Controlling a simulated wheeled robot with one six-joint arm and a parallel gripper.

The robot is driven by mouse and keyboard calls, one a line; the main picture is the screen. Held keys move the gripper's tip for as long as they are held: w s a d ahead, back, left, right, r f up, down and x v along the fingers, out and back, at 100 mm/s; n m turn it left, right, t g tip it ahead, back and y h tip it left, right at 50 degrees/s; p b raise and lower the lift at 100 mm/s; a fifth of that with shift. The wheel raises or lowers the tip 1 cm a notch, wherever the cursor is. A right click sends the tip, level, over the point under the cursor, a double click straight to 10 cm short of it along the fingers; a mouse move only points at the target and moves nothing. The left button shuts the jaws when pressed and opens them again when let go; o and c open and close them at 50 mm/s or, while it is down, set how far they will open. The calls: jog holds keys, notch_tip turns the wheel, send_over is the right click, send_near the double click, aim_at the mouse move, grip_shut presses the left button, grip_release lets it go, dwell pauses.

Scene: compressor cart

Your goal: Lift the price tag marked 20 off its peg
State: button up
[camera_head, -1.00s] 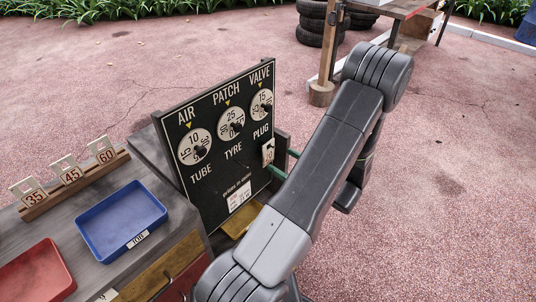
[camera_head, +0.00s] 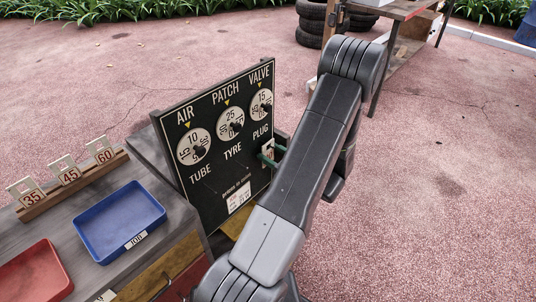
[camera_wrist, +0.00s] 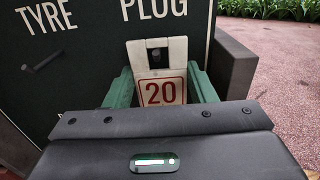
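The white price tag marked 20 in red (camera_wrist: 161,92) hangs on a dark peg (camera_wrist: 155,54) through the opening in its top, under the word PLUG on the black price board (camera_wrist: 85,75). My gripper (camera_wrist: 163,80) has its green fingers on either side of the tag, open around it; any contact is too close to judge. In the head view the tag (camera_head: 267,147) is small and partly covered by my gripper (camera_head: 271,155) at the board's right edge. The board (camera_head: 215,170) stands upright, with three number dials.
A blue tray (camera_head: 100,238), a red tray (camera_head: 32,285) and a wooden rack (camera_head: 75,185) with tags 35, 45 and 60 stand on the cart top at left. An empty peg (camera_wrist: 42,60) is under TYRE. Open paving lies at right.

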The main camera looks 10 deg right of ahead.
jog(key=shift+r, duration=0.15)
jog(key=shift+r, duration=0.2)
jog(key=p+v, duration=0.2)
jog(key=v, duration=1.6)
jog(key=shift+r, duration=0.35)
jog(key=shift+s, duration=0.1)
